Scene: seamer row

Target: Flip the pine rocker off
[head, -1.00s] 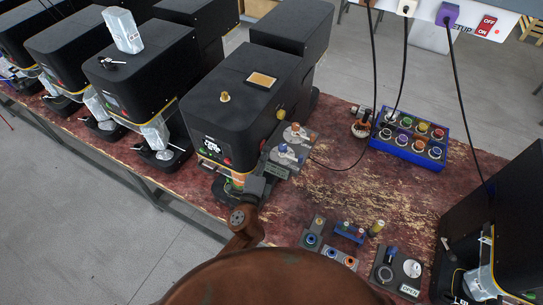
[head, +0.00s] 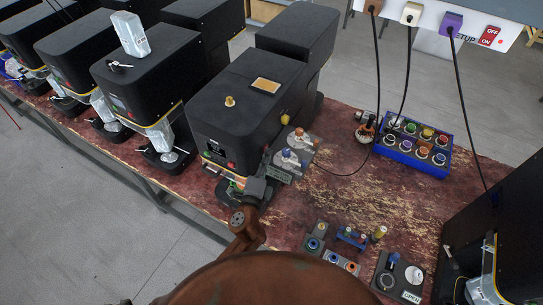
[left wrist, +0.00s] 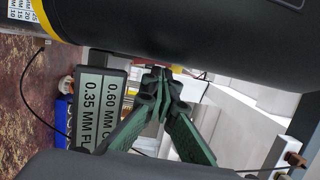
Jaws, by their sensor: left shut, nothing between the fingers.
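I cannot make out a pine rocker in either view. The nearest black seamer (head: 240,105) has small red and green spots on its front face, too small to tell apart. My left gripper (head: 238,187) is at the lower front of this seamer, partly hidden by its own wrist. In the left wrist view its green fingers (left wrist: 160,78) are shut and empty, with the tips close under a dark rounded body (left wrist: 200,30). I cannot tell whether they touch it. My right gripper is not in view.
A grey label plate (left wrist: 101,105) reading 0.35 MM and 0.60 MM stands beside the fingers. A blue tray (head: 407,158) of colored parts lies behind. Small parts blocks (head: 340,264) lie at the front. A socket strip (head: 435,17) with an OFF/ON sign hangs above. The middle of the worn red bench is clear.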

